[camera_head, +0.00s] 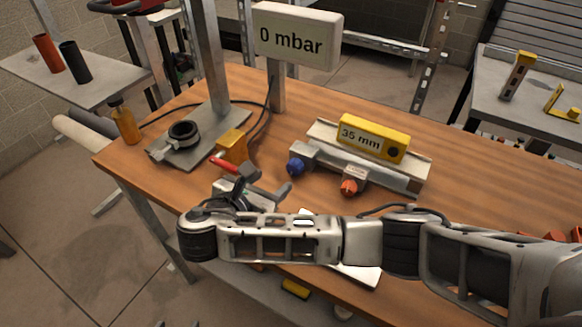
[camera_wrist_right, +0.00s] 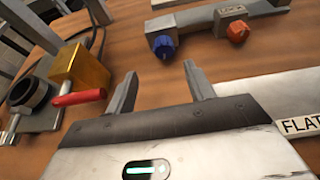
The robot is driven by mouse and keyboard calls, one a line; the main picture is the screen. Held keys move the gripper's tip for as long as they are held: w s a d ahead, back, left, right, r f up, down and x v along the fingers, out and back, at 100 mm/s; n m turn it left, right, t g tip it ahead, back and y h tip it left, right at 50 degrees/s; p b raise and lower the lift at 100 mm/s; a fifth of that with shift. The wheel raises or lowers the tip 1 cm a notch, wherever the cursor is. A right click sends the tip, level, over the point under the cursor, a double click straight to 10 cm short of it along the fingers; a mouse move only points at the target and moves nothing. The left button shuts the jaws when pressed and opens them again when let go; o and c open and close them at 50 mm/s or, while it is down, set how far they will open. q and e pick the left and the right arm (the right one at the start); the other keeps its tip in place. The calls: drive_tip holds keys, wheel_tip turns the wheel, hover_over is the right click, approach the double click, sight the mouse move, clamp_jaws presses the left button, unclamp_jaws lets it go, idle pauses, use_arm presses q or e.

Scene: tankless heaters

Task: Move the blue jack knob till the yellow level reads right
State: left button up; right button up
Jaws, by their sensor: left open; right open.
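The blue jack knob (camera_head: 296,164) sits at the left front of a grey rail (camera_head: 415,184) on the wooden table; it also shows in the right wrist view (camera_wrist_right: 163,46). An orange knob (camera_head: 349,187) is to its right, also in the right wrist view (camera_wrist_right: 238,30). The yellow level (camera_head: 372,138) rests on top of the rail and reads 35 mm. My right gripper (camera_head: 264,184) is left of and nearer than the blue knob, apart from it. In the right wrist view its fingers (camera_wrist_right: 160,80) are open and empty, with the knob beyond them. My left gripper is not visible.
A yellow block (camera_head: 231,146) with a red handle (camera_head: 223,165) stands close by the right gripper. A sign (camera_head: 298,36) reads 0 mbar. A white plate marked FLAT (camera_wrist_right: 270,88) lies under the right arm. Bare table lies right of the rail.

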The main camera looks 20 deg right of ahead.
sight(293, 169)
drive_tip(key=x, duration=0.9)
drive_tip(key=shift+d+r, duration=0.1)
drive_tip(key=shift+d, duration=0.2)
drive_tip(key=shift+s, duration=0.1)
drive_tip(key=c, duration=1)
drive_tip(key=shift+o, duration=0.2)
